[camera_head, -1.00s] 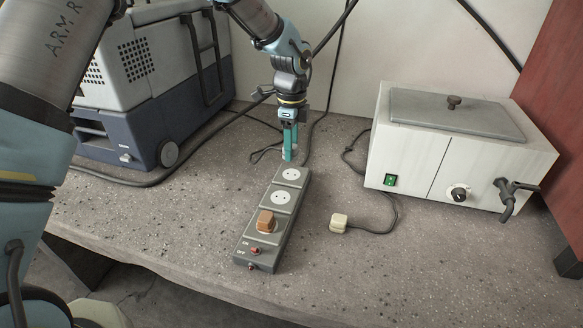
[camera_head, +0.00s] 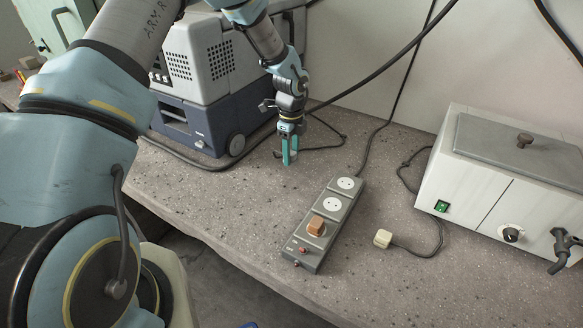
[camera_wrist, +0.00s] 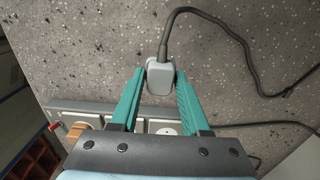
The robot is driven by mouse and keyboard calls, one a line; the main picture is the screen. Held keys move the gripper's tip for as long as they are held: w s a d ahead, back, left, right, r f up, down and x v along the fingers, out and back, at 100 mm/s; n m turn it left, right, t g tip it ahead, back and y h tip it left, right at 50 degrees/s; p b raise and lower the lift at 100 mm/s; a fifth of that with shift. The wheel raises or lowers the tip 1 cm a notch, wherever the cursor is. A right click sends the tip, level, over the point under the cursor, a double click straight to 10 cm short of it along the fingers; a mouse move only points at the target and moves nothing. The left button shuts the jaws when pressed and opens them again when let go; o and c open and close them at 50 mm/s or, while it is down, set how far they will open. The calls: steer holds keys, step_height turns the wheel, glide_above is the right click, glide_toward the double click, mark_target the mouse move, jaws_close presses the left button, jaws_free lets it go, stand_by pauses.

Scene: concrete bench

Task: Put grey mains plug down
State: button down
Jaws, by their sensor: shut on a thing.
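My gripper (camera_head: 289,160) is to the left of the power strip's far end in the head view, low over the bench. In the wrist view its teal fingers are shut on the grey mains plug (camera_wrist: 160,77), which sits between the fingertips. A dark cord (camera_wrist: 222,23) runs from the plug and loops over the bench. In the head view the plug is hard to make out at the fingertips. I cannot tell whether it touches the bench (camera_head: 225,200).
The grey power strip (camera_head: 327,220) has two empty white sockets, a brown plug (camera_head: 316,226) and red switches. A cream plug (camera_head: 383,238) lies to its right. The bench left of the strip is clear.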

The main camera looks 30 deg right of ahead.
mark_target(291, 179)
step_height(291, 179, down, 6)
steer(key=shift+r+p, duration=0.1)
steer(key=shift+p, duration=0.7)
steer(key=shift+f, duration=0.25)
steer(key=shift+f+b, duration=0.5)
steer(key=shift+c, duration=1.9)
jaws_free()
